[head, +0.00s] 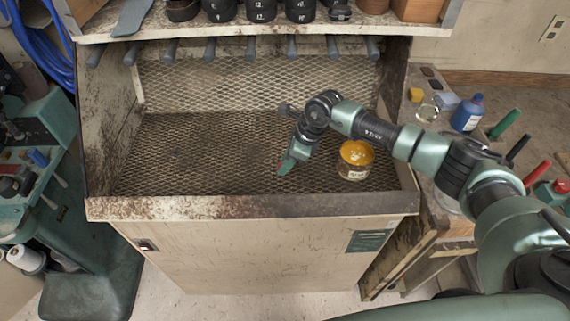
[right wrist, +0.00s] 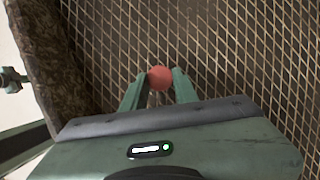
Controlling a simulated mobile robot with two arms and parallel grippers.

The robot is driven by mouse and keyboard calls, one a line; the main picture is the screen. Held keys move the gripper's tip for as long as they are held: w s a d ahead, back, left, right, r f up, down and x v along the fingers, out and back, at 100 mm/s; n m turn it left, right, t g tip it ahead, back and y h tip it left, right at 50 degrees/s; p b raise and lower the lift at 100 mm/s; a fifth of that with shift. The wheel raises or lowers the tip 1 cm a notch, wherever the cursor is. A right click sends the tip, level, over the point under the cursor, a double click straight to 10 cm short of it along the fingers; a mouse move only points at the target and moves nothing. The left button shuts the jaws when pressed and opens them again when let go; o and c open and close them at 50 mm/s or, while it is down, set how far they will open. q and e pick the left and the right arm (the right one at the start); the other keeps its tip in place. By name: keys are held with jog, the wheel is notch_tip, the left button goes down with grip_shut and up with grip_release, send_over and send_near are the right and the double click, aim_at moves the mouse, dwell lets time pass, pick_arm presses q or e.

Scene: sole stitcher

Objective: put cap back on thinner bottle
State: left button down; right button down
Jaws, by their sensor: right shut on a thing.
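My right gripper (head: 284,168) reaches down over the mesh floor of the bench, left of the open jar. It is shut on a small round red cap (right wrist: 159,77), held between the two fingertips in the right wrist view. In the head view only a speck of red shows at the fingertips. A blue bottle (head: 467,113) with a pale label stands on the side ledge at the right; it may be the thinner bottle, and its top is too small to read clearly. My left gripper is not in view.
An open jar (head: 355,169) with orange contents stands on the mesh floor (head: 200,150) near my right forearm. The bench's front lip (head: 250,207) is raised. A yellow block (head: 416,94) and a small glass vessel (head: 427,111) stand near the bottle. The mesh's left side is clear.

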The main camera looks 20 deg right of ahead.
notch_tip(320, 180, up, 20)
jog(key=b, duration=0.5)
jog(key=shift+f, duration=0.15)
jog(key=s+f+n+g+h, duration=0.2)
jog(key=s+f+n+g, duration=0.1)
jog(key=s+n, duration=0.8)
jog(key=s+d+f+n+g+h, duration=0.1)
jog(key=s+f+n+g, duration=0.2)
jog(key=s+f+n, duration=0.3)
jog(key=s+n, duration=0.4)
jog(key=n, duration=0.2)
jog(key=shift+s+d+f+n+g+h, duration=0.15)
jog(key=shift+s+d+n+g+h, duration=0.05)
jog(key=shift+s+n+g+h, duration=0.2)
